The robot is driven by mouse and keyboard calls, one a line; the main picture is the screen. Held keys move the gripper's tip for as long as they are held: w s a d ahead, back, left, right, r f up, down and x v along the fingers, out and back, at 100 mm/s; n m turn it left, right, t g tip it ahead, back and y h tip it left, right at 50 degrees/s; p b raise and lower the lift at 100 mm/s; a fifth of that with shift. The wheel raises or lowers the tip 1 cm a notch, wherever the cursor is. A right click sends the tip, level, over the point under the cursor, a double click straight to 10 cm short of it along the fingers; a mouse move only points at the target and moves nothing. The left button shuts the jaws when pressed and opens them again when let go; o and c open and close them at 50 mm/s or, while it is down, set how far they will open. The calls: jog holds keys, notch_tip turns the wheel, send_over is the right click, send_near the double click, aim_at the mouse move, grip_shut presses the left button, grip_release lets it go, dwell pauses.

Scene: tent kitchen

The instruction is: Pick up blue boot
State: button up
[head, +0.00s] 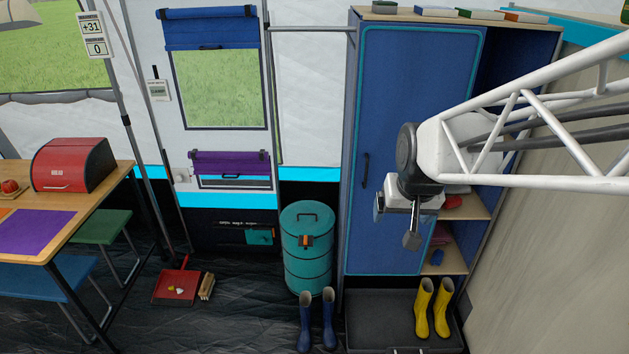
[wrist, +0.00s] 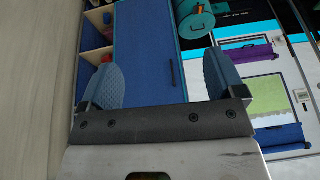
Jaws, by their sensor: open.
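A pair of dark blue boots stands upright on the black ground sheet at the bottom of the head view, a left boot (head: 305,322) and a right boot (head: 328,322). They are side by side in front of the teal bin. I cannot make out either boot in the wrist view. My gripper (head: 396,224) is in the air in front of the blue cabinet door, above and to the right of the boots. In the wrist view its two blue-grey fingers (wrist: 165,70) are wide apart with nothing between them.
Yellow boots (head: 432,307) stand on a dark tray (head: 375,322) right of the blue boots. The teal bin (head: 308,250) is close behind them. The blue cabinet (head: 400,130) has open shelves on its right. A red dustpan (head: 177,288) and brush (head: 207,287) lie further left.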

jog(key=w+a+f+t, duration=0.1)
jog(key=w+a+f, duration=0.3)
jog(key=w, duration=0.5)
jog(key=w+a+f+t, duration=0.1)
jog(key=w+f, duration=0.5)
jog(key=w, duration=0.3)
jog(key=w+a+f+t, duration=0.1)
jog(key=w+a+f, duration=0.2)
jog(key=w+f, duration=0.5)
jog(key=w+a+f+t, duration=0.1)
jog(key=w+a+f, duration=0.3)
jog(key=w+f, duration=0.55)
jog(key=w+a+f+t, duration=0.1)
jog(key=w+a+f, duration=0.3)
jog(key=w+f, duration=0.55)
jog(key=t, duration=0.3)
send_over(306, 320)
jog(key=w, duration=0.3)
notch_tip(306, 320, down, 46)
jog(key=shift+t, duration=0.7)
jog(key=s+f, duration=0.2)
jog(key=f, duration=0.2)
jog(key=s+f, duration=0.3)
jog(key=f, duration=0.2)
jog(key=s+f, duration=0.3)
jog(key=f, duration=0.1)
jog(key=shift+f, duration=0.25)
jog(key=shift+w, duration=0.1)
